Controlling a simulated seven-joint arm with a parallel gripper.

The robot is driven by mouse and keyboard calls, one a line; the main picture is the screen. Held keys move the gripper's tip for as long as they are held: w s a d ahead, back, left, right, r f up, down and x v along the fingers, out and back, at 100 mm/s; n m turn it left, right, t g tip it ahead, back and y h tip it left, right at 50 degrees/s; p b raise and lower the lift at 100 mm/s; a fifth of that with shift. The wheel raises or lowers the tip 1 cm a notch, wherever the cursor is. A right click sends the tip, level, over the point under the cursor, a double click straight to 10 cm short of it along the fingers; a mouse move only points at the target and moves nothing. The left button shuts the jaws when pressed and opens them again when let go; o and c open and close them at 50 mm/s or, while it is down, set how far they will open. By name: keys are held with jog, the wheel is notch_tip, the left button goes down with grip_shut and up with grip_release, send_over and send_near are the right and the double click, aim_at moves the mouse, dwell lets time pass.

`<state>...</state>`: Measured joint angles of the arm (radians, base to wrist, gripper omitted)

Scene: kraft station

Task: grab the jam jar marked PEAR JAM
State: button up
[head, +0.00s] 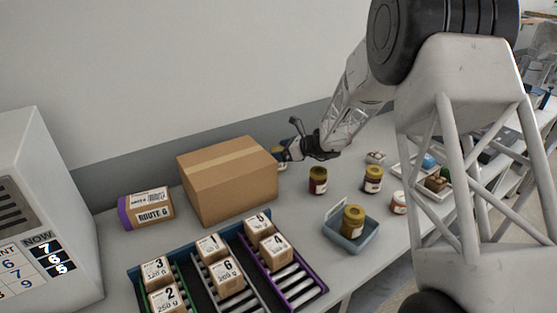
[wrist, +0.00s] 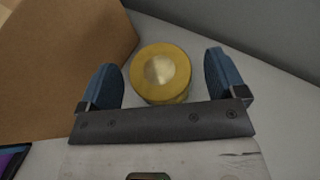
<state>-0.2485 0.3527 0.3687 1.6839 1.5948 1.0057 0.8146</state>
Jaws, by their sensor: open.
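A jar with a gold lid (wrist: 160,72) sits between the two blue fingers of my gripper (wrist: 163,78) in the wrist view. The fingers stand apart on either side of it, and I see no finger closed on it. Its label is hidden from above, so I cannot read whether it is PEAR JAM. In the head view my gripper (head: 288,153) is at the back of the table by the wall, and that jar (head: 280,164) is mostly hidden behind it and the box. Other gold-lidded jars are a dark red one (head: 318,181) and one with a pale label (head: 373,180); their print is too small to read.
A large cardboard box (head: 228,185) stands close left of my gripper. A blue tray (head: 340,236) holds another gold-lidded jar (head: 353,220). A further jar (head: 398,203) stands at the table's right. Racks of numbered boxes (head: 228,275) fill the front. The wall is close behind.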

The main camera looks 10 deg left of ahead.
jog(key=shift+w+a+f, duration=0.1)
jog(key=shift+a+f, duration=0.05)
jog(key=shift+a, duration=0.35)
jog(key=c, duration=1.2)
jog(key=shift+r, duration=5.05)
